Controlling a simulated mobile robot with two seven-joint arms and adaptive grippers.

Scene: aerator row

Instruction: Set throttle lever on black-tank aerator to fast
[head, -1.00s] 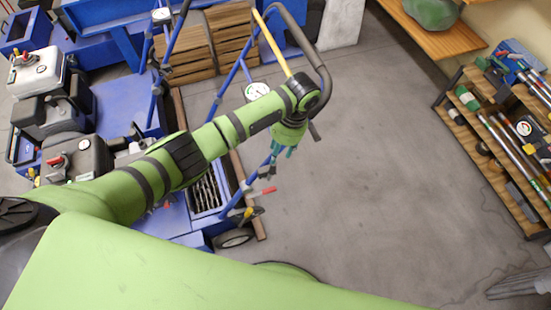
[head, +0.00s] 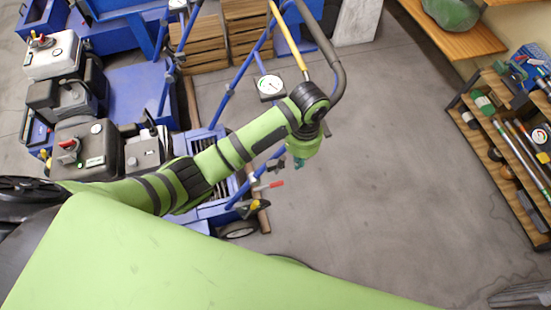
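The black-tank aerator has a black fuel tank (head: 88,150) with a red-handled cap or lever (head: 68,146) on top, at left in the head view. Its blue handlebar (head: 232,92) rises to the right and carries a white dial (head: 270,86). A red-tipped lever (head: 270,185) and a yellow-and-black part (head: 253,209) show low by the frame. Which part is the throttle lever I cannot tell. My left gripper (head: 299,162) points down just right of the handlebar, apparently empty; its small teal fingers are partly hidden by the wrist. My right gripper is out of view.
A white-tank aerator (head: 52,56) stands behind, at upper left. Wooden crates (head: 250,32) are at the back. A wooden rack (head: 490,135) with tools stands at right, below a shelf (head: 455,35). The grey floor (head: 400,170) between is clear.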

